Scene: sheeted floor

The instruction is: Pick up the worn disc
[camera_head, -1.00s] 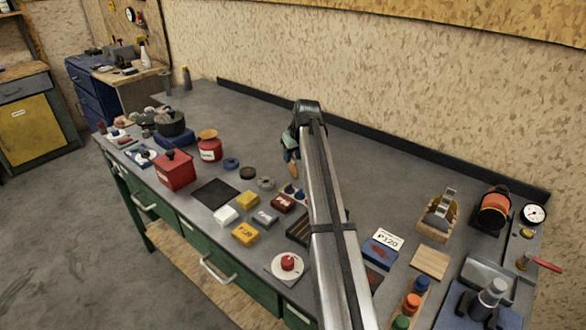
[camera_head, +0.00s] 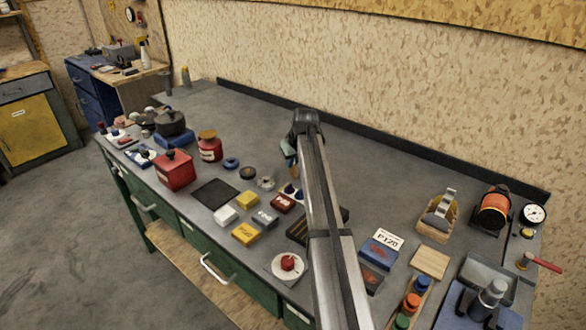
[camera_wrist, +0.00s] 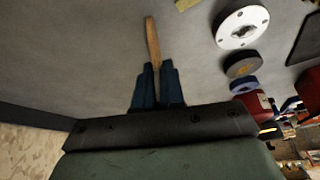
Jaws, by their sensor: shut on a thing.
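My gripper (camera_wrist: 153,88) has dark blue fingers shut on a thin, tan-brown piece (camera_wrist: 153,42) that sticks out beyond the fingertips. It looks edge-on, and I cannot tell whether it is the worn disc. In the head view my gripper (camera_head: 290,150) is partly hidden behind my arm, above the bench. Apart from it, a pale disc with holes (camera_wrist: 242,27), a dark disc with a tan face (camera_wrist: 242,65) and a blue ring (camera_wrist: 244,85) lie in a row. In the head view the dark disc (camera_head: 248,173) lies between the blue ring (camera_head: 231,163) and pale disc (camera_head: 266,184).
A red box (camera_head: 175,171), a red can (camera_head: 210,148) and a black mat (camera_head: 215,193) are to the left. Small yellow and white blocks stand in front. A wooden holder (camera_head: 437,220) and an orange-faced drum (camera_head: 494,208) are right. The rear of the bench (camera_head: 235,115) is clear.

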